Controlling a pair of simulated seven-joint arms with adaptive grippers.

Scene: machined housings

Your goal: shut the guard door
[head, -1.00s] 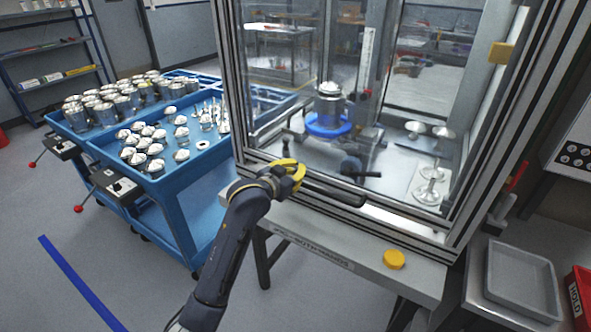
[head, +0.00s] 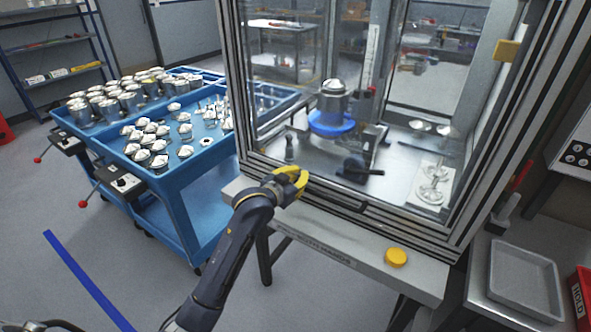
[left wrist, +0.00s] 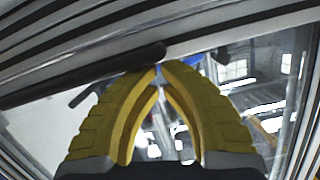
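The guard door is a clear panel (head: 300,150) on the front of the metal-framed enclosure. It is low, with its bottom rail at or very near the sill; I cannot tell whether a thin gap is left. A black bar handle (head: 338,197) runs along its lower edge and shows in the left wrist view (left wrist: 110,75). My left gripper (head: 301,180) is at the left end of this handle. In the left wrist view its yellow fingers (left wrist: 160,70) have tips nearly together, just below the bar, with nothing seen between them. Contact is unclear. My right gripper is out of view.
Behind the door stand a machined housing (head: 333,98) on a blue ring (head: 331,124) and several pale metal parts. A yellow button (head: 396,257) is on the front ledge. A blue cart (head: 185,165) of parts stands left, a grey tray (head: 525,275) right.

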